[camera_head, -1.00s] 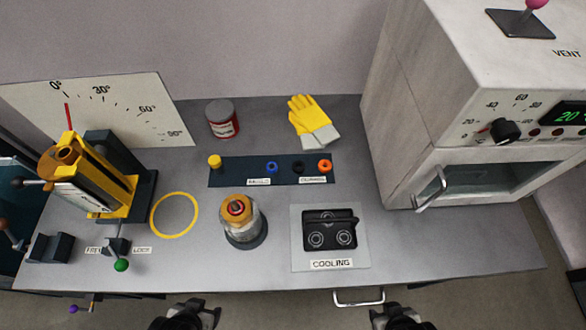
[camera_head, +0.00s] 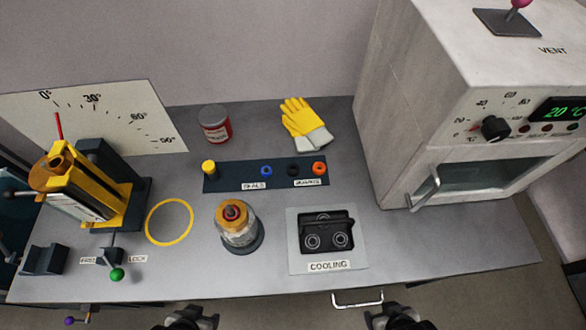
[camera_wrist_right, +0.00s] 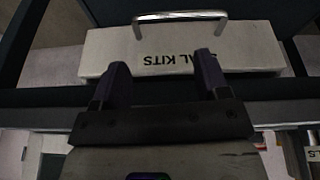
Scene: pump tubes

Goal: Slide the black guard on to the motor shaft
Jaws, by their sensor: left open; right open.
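The black guard (camera_head: 293,170) is a small dark ring on the dark strip, beside an orange ring (camera_head: 320,169), near a label that seems to read GUARDS. The motor shaft is not clearly identifiable; a pump-like unit with an orange top and red centre (camera_head: 232,213) stands upright on a dark round base mid-bench. My left gripper (camera_head: 209,319) is at the bottom edge of the head view, below the bench front, open and empty. My right gripper (camera_head: 378,318) is also below the bench front; in the right wrist view its fingers (camera_wrist_right: 162,82) are apart with nothing between them.
A blue ring (camera_head: 266,172) and yellow peg (camera_head: 209,168) share the dark strip (camera_head: 235,182). A COOLING tray (camera_head: 296,255), yellow tilting stand (camera_head: 122,207), red-labelled can (camera_head: 215,124), gloves (camera_head: 304,122) and oven (camera_head: 400,130) surround it. A SEAL KITS drawer (camera_wrist_right: 200,60) faces my right gripper.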

